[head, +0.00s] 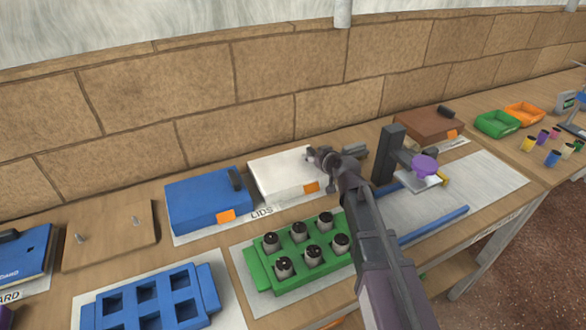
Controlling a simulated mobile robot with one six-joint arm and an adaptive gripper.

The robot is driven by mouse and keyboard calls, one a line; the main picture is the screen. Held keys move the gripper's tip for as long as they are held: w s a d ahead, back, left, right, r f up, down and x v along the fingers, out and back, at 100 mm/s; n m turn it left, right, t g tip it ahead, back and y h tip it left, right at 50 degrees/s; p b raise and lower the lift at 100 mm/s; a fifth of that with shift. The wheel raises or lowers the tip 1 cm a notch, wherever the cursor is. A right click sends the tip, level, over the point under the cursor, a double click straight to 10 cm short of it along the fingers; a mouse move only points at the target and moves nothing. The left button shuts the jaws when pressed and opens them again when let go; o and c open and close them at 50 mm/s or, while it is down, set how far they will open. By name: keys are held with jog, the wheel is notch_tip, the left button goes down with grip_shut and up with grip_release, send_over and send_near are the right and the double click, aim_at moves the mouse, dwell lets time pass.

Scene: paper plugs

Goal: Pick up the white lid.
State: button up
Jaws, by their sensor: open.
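The white lid (279,175) is a flat white block with an orange tag on its front edge. It lies on the mat marked LIDS, just right of a blue lid. My gripper (322,156) is over the right end of the white lid, with the arm reaching in from the lower right. The jaws are open. The wrist and gripper hide the lid's right end and any handle there. I cannot tell whether the fingers touch the lid.
The blue lid (200,203) with a dark handle is close on the left. A green tray (272,280) with several dark-topped cylinders stands in front. A dark upright post (388,155) stands right of my gripper. A brown lid (424,126) and a brick wall (180,85) are behind.

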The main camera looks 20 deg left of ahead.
grip_shut()
jog(key=shift+r, duration=0.15)
notch_tip(320, 180, up, 10)
jog(key=p, duration=1)
jog(key=shift+s+a, duration=0.1)
dwell(1.0)
